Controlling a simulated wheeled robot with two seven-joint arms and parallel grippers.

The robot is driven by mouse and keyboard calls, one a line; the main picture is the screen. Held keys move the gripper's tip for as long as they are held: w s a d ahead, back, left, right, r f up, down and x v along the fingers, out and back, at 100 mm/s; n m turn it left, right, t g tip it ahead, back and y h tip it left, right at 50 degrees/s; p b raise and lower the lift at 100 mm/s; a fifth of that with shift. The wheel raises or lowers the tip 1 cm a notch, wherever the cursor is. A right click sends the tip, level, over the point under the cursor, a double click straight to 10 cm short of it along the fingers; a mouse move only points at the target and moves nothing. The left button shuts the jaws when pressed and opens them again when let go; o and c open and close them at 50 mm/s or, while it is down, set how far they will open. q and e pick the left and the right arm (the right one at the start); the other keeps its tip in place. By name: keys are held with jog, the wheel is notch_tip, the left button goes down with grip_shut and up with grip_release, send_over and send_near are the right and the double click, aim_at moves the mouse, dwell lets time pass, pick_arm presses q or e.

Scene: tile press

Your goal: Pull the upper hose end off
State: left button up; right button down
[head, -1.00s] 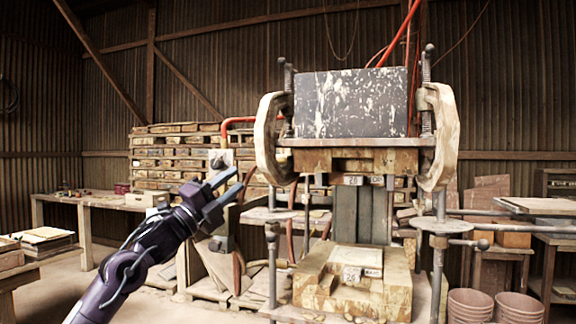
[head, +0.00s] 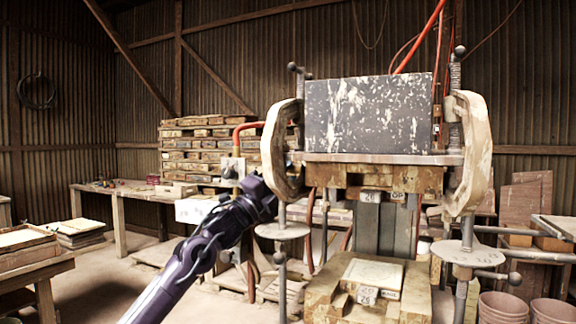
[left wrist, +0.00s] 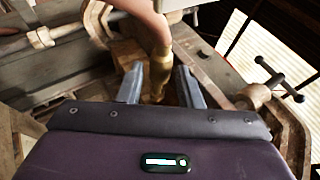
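My left gripper (left wrist: 158,78) is open in the left wrist view, its two grey fingers spread apart. A pinkish-brown hose (left wrist: 138,6) comes in from the top of that view and ends in a brass-coloured fitting (left wrist: 158,62). The fitting lies between the fingers in the picture, with gaps on both sides; I cannot tell how deep it sits between them. My right gripper is not in view.
The press has a dark speckled block (head: 368,115), pale curved side arms (head: 472,150) and a round metal disc (head: 282,231) close beside my arm. A red-orange pipe (head: 245,126) bends behind it. A workbench (head: 118,190) stands at the left. Flower pots (head: 503,307) stand at lower right.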

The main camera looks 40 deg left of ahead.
pick_arm(q)
jog(key=shift+w+r, duration=0.3)
jog(key=shift+w+f, duration=0.1)
jog(key=shift+w, duration=0.05)
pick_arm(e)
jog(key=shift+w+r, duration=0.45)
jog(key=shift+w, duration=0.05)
pick_arm(q)
grip_shut()
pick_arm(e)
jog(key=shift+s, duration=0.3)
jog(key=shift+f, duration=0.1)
